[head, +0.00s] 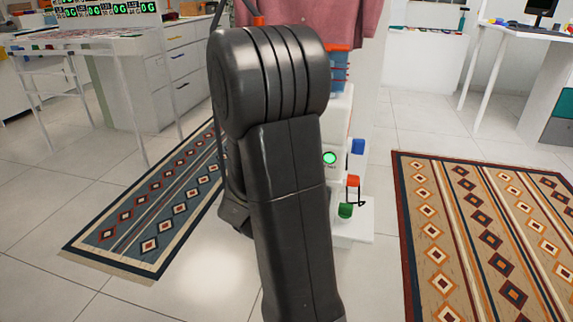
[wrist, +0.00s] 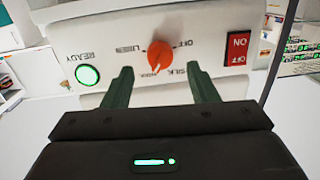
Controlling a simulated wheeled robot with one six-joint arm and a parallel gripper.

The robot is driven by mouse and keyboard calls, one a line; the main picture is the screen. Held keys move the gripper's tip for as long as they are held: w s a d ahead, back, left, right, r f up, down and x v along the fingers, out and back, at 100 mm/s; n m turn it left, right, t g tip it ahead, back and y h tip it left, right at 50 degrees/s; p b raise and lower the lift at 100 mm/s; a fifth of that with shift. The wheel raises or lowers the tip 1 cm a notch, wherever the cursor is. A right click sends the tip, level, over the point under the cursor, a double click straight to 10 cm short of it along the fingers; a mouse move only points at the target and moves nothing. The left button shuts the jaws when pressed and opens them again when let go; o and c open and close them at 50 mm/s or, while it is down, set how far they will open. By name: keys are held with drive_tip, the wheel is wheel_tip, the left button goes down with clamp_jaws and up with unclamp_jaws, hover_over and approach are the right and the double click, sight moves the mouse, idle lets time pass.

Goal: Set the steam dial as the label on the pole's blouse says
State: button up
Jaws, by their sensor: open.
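The steam dial (wrist: 160,56) is an orange-red knob on a white panel (wrist: 110,42) in the wrist view. Its lettering appears upside down, with OFF, LINEN, SILK and a partly covered word around the knob. The narrower end of the knob seems to point down in the picture, toward the covered word. My gripper (wrist: 160,67) is open, its two dark green fingers apart on either side of the dial's lower end; I cannot tell whether they touch it. In the head view a pink blouse (head: 345,18) hangs at the top; no label shows. My arm hides the dial there.
A lit green READY lamp (wrist: 87,75) and a red ON/OFF switch (wrist: 238,47) flank the dial. The head view shows blue (head: 358,146), red (head: 353,181) and green (head: 345,210) parts on the steamer's side. Patterned rugs (head: 490,225) lie left and right.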

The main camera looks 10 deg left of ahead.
drive_tip(key=s+p, duration=0.1)
drive_tip(key=s, duration=0.8)
drive_tip(key=shift+s+d+r+p, duration=0.15)
drive_tip(key=shift+s+r+p, duration=0.1)
drive_tip(key=shift+p, duration=0.1)
drive_tip(key=w+b, duration=0.3)
drive_tip(key=w, duration=1.1)
drive_tip(key=shift+a+f, duration=0.2)
drive_tip(key=shift+f, duration=0.1)
drive_tip(key=shift+s, duration=0.2)
